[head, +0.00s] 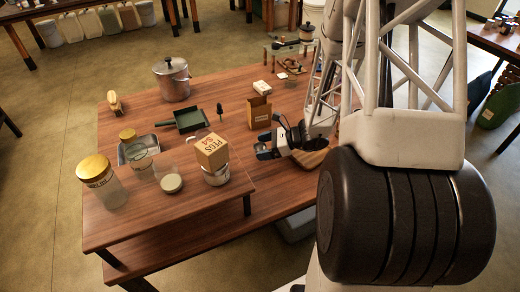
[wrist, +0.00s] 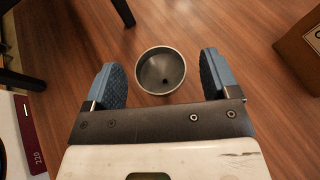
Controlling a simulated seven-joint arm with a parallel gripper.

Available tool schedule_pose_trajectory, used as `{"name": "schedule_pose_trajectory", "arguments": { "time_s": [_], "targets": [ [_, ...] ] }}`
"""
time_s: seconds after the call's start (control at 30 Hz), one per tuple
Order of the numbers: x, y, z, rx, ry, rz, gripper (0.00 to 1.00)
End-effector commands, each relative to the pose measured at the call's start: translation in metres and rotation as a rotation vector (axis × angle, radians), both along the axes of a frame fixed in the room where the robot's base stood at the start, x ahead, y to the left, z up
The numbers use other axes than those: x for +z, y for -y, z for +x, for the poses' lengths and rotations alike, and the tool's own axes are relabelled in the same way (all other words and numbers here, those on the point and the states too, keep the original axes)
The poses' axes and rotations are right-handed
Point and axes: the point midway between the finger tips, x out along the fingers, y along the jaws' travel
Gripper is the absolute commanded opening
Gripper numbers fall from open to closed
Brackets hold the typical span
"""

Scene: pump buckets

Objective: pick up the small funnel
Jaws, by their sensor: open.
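The small funnel (wrist: 161,70) is a grey metal cone with a round rim and a small dark hole, seen from above in the wrist view. It rests on the brown wooden table, mouth up. My gripper (wrist: 163,76) is open, with one blue-grey finger on each side of the funnel in the picture and visible gaps between. The fingers do not touch it. In the head view my gripper (head: 266,149) hangs over the table, pointing left. I cannot make out the funnel in that view.
A brown carton (head: 258,113) stands behind my gripper. A PEGS box (head: 212,150) sits on a can on the raised front shelf (head: 130,225), with jars. A green pan (head: 188,119) and a metal pot (head: 173,80) stand farther back. Bare wood lies around the funnel.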

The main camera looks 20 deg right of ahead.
Motion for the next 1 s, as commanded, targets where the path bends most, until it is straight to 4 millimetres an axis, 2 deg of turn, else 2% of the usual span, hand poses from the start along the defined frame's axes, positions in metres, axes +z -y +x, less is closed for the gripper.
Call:
{"name": "schedule_pose_trajectory", "arguments": {
  "time_s": [0.23, 0.8, 1.0],
  "targets": [
    [-0.0055, -0.0109, 0.0058, 0.0, 0.0, 0.0, 0.81],
    [-0.0055, -0.0112, 0.0062, 0.0, 0.0, 0.0, 0.81],
    [-0.0055, -0.0111, 0.0061, 0.0, 0.0, 0.0, 0.5]
  ]
}}
